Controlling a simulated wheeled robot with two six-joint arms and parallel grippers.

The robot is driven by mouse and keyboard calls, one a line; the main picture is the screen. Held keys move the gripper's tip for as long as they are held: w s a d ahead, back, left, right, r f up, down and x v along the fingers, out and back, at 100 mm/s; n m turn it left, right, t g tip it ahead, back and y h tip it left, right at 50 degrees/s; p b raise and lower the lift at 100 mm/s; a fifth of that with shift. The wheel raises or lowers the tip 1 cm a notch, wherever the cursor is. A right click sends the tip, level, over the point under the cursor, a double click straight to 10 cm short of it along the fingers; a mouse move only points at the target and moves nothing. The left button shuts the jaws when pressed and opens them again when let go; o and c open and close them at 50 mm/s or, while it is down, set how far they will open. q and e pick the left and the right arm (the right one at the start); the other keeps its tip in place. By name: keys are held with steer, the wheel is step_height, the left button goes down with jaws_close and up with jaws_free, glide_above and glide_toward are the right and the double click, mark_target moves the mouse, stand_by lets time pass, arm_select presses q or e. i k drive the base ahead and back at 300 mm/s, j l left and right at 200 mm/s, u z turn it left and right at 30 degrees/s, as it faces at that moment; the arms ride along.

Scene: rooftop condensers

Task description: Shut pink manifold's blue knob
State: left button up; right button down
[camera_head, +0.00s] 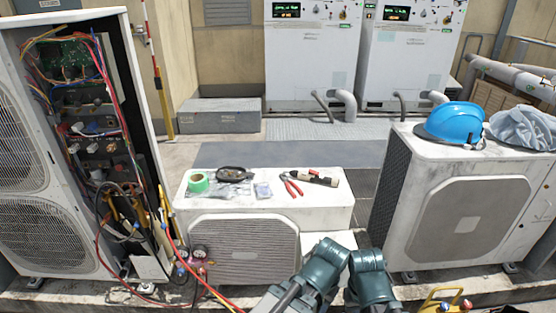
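A small pink manifold (197,267) with round dark gauges is at the lower left, in front of the low white condenser's left corner. Small blue spots show at its left side, but it is too small to tell which is the blue knob or how it is turned. Red and yellow hoses run by it. Teal links of my two arms show at the bottom middle, right of the manifold and apart from it. Neither of my grippers can be made out in this view.
A low white condenser (243,250) carries green tape (198,182), red-handled pliers (291,184) and other small items. An open tall unit (125,30) with loose wires stands left. A condenser (466,215) with a blue helmet (456,123) stands right. A yellow item (446,300) is at bottom right.

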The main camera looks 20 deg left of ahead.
mark_target(181, 272)
steer(key=u, duration=1.6)
steer(key=j+z, duration=0.1)
steer(key=z, duration=0.4)
steer(key=i+j+z, duration=0.1)
steer(key=z, duration=0.35)
steer(key=j+z, duration=0.15)
steer(key=z, duration=0.35)
steer(key=j+z, duration=0.1)
steer(key=z, duration=0.4)
steer(key=k+j+z, duration=0.3)
steer(key=j, duration=0.25)
steer(key=k+j+z, duration=0.15)
steer(key=j+z, duration=0.2)
steer(key=j, duration=0.2)
steer(key=k+j+z, duration=0.3)
steer(key=j, duration=0.2)
steer(key=k+j+z, duration=0.35)
steer(key=k+j, duration=0.9)
